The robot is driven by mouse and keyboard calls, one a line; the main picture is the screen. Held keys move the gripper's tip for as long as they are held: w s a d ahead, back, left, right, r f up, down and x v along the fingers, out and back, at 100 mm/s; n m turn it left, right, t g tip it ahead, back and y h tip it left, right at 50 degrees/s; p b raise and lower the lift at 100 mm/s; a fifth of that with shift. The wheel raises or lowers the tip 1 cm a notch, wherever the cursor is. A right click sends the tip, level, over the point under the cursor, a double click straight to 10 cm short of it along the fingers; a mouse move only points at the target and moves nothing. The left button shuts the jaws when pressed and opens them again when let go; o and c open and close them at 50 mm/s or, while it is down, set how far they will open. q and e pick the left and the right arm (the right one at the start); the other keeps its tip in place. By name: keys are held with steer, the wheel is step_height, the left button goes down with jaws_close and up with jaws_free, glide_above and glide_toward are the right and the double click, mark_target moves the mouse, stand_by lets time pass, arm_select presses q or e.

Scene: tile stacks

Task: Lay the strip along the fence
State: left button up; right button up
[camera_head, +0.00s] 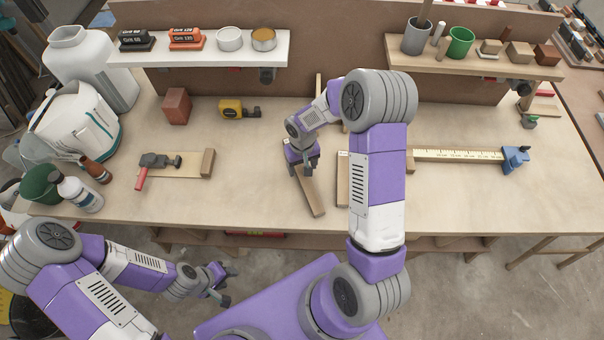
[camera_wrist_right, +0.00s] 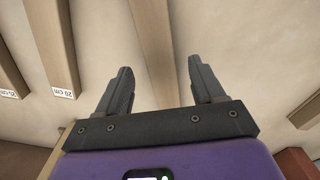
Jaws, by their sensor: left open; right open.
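A narrow wooden strip (camera_head: 312,196) lies on the workbench under my right gripper (camera_head: 303,168). The right wrist view shows a strip (camera_wrist_right: 153,45) running between the open fingers of that gripper (camera_wrist_right: 160,75); I cannot tell whether they touch it. A yellow ruled scale (camera_head: 458,155) lies right of my right arm, with a blue stop (camera_head: 515,158) at its right end. I cannot tell which part is the fence; my right arm hides some of that area. My left gripper (camera_head: 222,284) is open and empty, in front of the bench.
Wooden pieces labelled 20 cm (camera_wrist_right: 58,45) and 25 cm (camera_wrist_right: 10,75) lie beside the strip. Shelves (camera_head: 200,52) stand behind.

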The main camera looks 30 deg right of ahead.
mark_target(300, 172)
step_height(300, 172, down, 2)
steer(key=shift+w+f, duration=0.1)
steer(key=shift+f, duration=0.1)
jaws_close()
step_height(300, 172, up, 9)
steer(key=p, duration=0.1)
steer(key=s+a+n, duration=0.1)
steer(key=s+a, duration=0.1)
steer(key=a, duration=0.6)
steer(key=shift+s+a+r+n, duration=0.15)
steer(key=shift+s+a+n, duration=0.15)
steer(key=shift+s+n, duration=0.1)
